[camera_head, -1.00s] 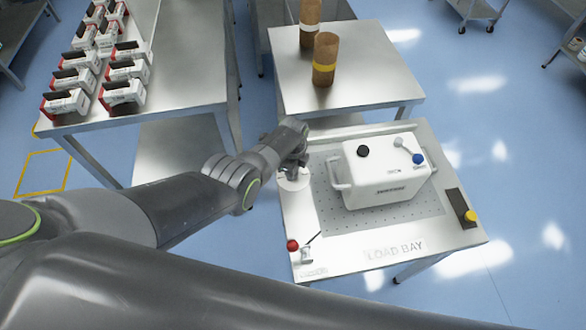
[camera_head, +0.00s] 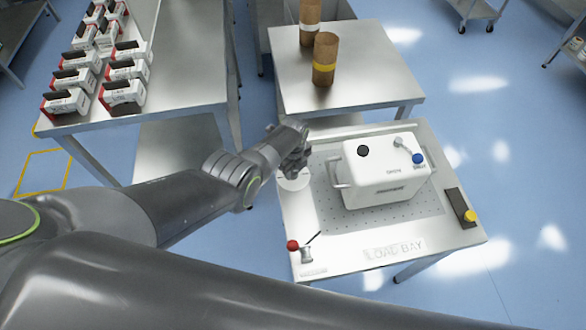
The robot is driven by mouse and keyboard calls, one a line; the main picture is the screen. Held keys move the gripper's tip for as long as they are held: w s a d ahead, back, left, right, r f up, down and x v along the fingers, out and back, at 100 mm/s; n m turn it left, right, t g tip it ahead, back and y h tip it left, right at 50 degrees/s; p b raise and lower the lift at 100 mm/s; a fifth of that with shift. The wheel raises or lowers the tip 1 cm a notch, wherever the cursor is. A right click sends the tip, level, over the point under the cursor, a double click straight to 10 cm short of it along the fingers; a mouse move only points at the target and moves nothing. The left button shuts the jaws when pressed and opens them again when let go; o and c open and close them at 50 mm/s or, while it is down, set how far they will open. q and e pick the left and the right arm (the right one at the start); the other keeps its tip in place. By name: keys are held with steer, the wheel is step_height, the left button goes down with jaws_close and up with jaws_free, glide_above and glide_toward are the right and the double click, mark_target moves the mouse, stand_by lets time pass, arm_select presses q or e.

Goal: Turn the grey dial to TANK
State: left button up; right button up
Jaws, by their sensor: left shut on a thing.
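My left gripper (camera_head: 296,167) is at the left edge of the steel load bay table (camera_head: 340,241), over a pale round plate (camera_head: 293,182) on the tabletop. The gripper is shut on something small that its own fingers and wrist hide. I take this to be the grey dial, as no other dial shows on that plate. The dial's pointer and the word TANK cannot be made out. My right gripper is not in view.
A white box (camera_head: 384,187) with side handles, a black knob (camera_head: 363,151) and a blue knob (camera_head: 418,159) stands just right of the gripper. A red-knobbed lever (camera_head: 293,245) is at the table's front left. Brown cylinders (camera_head: 325,60) stand on the table behind.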

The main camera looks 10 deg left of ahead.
arm_select(q)
steer(key=shift+w, duration=0.1)
steer(key=o, duration=1)
steer(key=shift+c, duration=0.2)
steer(key=shift+r, duration=0.1)
steer(key=shift+r+p, duration=0.3)
steer(key=shift+p, duration=0.05)
step_height(320, 180, up, 8)
steer(key=p, duration=0.3)
steer(key=shift+f+p, duration=0.2)
steer(key=shift+p, duration=0.15)
step_height(320, 180, up, 7)
glide_above(293, 171)
steer(key=shift+w+r, duration=0.1)
steer(key=shift+r, duration=0.95)
steer(key=shift+f, duration=0.1)
